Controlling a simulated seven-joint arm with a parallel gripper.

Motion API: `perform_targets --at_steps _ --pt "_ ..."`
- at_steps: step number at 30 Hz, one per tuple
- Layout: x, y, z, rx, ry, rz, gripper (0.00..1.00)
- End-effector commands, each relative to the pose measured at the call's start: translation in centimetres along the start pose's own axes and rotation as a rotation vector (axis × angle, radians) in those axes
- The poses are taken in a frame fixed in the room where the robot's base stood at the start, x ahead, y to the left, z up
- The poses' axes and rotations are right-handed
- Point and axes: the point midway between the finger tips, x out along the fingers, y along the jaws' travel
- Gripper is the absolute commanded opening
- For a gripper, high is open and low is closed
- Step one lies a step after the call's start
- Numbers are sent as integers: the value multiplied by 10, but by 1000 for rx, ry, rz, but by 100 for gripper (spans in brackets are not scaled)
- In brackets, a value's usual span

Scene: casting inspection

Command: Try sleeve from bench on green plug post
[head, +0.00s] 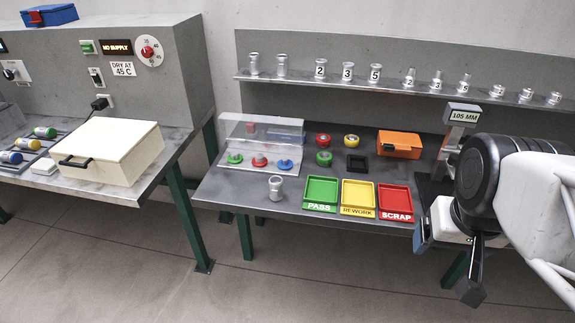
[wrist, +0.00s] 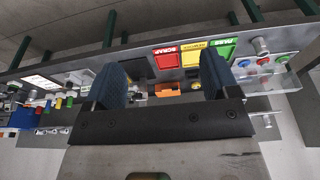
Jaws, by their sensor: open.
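A silvery metal sleeve (head: 276,188) stands upright on the grey bench, near its front edge and left of the trays. It also shows in the upside-down wrist view (wrist: 262,45). The green plug post (head: 236,158) is the leftmost of three coloured posts in a row, with red and blue ones to its right. It shows in the wrist view (wrist: 283,58) too. No sleeve sits on it. My gripper (wrist: 162,80) is open and empty, its two dark pads far apart. In the head view it is at the bench's right end, far from sleeve and posts.
PASS (head: 320,193), REWORK (head: 358,195) and SCRAP (head: 396,197) trays lie right of the sleeve. A clear cover (head: 262,128) stands behind the posts. A 105 MM gauge (head: 463,114) stands near my arm. Numbered sleeves line the shelf (head: 400,92). Bare bench surrounds the sleeve.

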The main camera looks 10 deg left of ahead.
Motion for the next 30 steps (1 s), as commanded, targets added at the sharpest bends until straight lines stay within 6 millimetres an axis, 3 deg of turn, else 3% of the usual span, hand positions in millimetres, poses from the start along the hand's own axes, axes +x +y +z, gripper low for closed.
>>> perform_targets --at_steps 8,14,20,30 --pt "1 -1 -1 3 -4 -5 81" --pt "9 -14 -7 45 -46 -65 81" --pt "28 -48 -23 151 -148 -204 81" --pt "66 -126 -64 415 -389 -500 81"
